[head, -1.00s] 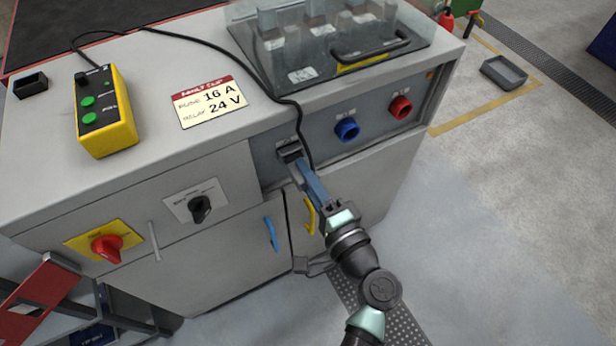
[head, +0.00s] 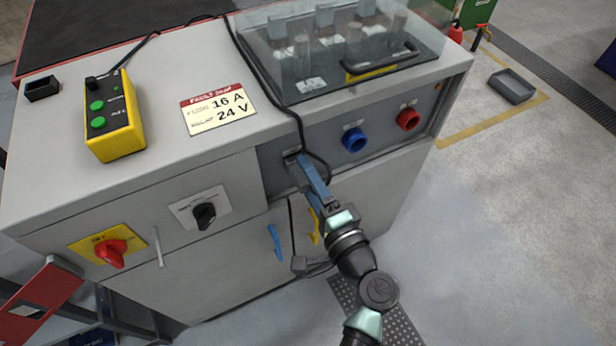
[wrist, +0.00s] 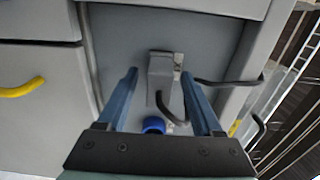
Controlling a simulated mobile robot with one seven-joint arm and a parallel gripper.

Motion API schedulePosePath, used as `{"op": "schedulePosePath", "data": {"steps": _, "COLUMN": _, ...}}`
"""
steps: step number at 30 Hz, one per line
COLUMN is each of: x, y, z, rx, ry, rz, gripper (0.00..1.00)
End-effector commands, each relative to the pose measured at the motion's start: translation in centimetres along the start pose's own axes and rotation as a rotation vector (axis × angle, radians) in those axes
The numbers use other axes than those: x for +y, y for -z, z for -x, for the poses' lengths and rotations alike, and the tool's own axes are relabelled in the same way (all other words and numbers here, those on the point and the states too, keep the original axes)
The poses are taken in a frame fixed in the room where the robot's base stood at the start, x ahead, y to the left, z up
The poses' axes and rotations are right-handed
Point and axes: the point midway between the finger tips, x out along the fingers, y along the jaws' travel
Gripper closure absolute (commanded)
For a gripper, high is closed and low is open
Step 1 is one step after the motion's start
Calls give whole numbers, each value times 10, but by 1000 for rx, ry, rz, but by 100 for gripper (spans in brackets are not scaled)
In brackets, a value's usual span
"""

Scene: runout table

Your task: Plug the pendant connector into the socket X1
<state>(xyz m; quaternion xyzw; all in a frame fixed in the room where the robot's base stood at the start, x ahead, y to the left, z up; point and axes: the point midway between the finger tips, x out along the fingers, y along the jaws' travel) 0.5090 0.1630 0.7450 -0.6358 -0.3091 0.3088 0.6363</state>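The pendant connector (wrist: 161,68) is a grey block against the grey panel in the wrist view, with its black cable running off it. In the head view, the dark connector (head: 291,157) sits at the leftmost socket position, left of the blue socket. My gripper (wrist: 160,76) has its two blue fingers spread on either side of the connector, with gaps visible. In the head view my gripper (head: 305,163) reaches the panel there. The socket X1 face is hidden behind the connector, its label is unreadable, and I cannot tell how deep the connector sits. The yellow pendant (head: 115,130) lies on the cabinet top.
A blue socket (head: 354,140) and a red socket (head: 408,119) are to the right on the panel. A clear cover (head: 330,60) with a black handle stands above. Blue (head: 275,241) and yellow (head: 314,228) door handles are below. A black cable hangs down the front.

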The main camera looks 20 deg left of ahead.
Motion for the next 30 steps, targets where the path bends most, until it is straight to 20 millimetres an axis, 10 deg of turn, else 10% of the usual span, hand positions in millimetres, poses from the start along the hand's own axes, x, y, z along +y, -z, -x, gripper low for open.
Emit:
{"op": "schedulePosePath", "data": {"steps": 11, "x": 1, "y": 1, "z": 13, "rx": 4, "ry": -2, "rz": -1, "gripper": 33}}
{"op": "schedulePosePath", "data": {"steps": 30, "x": 0, "y": 0, "z": 126, "rx": 2, "ry": 0, "rz": 0, "gripper": 33}}
